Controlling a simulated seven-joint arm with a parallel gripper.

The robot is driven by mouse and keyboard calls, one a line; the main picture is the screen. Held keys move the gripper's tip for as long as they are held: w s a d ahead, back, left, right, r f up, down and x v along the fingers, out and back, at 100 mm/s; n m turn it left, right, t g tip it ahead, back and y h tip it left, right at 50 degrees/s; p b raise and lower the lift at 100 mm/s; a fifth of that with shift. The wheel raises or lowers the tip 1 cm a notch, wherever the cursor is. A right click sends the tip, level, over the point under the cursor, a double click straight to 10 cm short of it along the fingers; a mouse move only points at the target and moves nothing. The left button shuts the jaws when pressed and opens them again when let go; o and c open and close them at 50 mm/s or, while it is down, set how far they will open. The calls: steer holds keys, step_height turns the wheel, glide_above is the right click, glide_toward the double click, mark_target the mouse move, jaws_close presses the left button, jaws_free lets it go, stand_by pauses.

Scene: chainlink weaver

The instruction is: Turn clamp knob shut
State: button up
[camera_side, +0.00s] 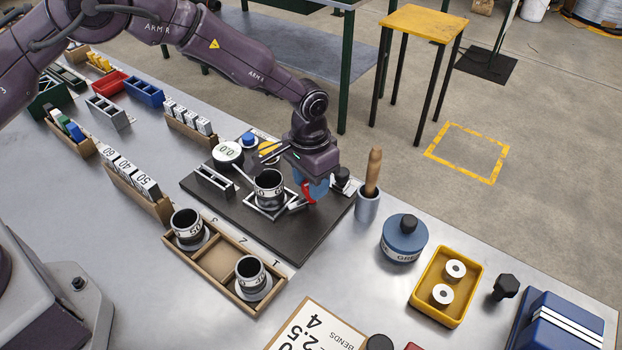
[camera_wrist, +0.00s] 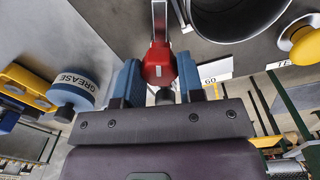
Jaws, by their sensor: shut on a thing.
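The red clamp knob (camera_side: 308,194) is at the right side of the clamp fixture on the black board (camera_side: 302,240). In the wrist view the knob (camera_wrist: 158,62) sits between the two blue fingers of my gripper (camera_wrist: 158,80), at the end of a grey metal rod (camera_wrist: 159,20). My gripper (camera_side: 314,190) is shut on it in the side view, where the fingers hide part of it. A dark cylinder with a white number band (camera_side: 269,190) stands upright in the clamp's square frame (camera_side: 252,209). I cannot tell whether the jaws press on the cylinder.
A wooden-handled tool stands in a grey cup (camera_side: 367,207) right of the board. A blue grease pot (camera_side: 402,243) and a yellow tray (camera_side: 422,300) lie further right. A wooden rack (camera_side: 215,264) with two more cylinders is in front. A white dial (camera_side: 227,152) stands behind the clamp.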

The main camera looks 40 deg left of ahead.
steer(key=m, duration=0.6)
steer(key=shift+m, duration=0.3)
stand_by(0.4)
steer(key=o, duration=0.9)
steer(key=shift+r, duration=0.1)
steer(key=r, duration=1.3)
steer(key=shift+w+a, duration=0.1)
steer(key=shift+w, duration=0.1)
steer(key=shift+f, duration=0.1)
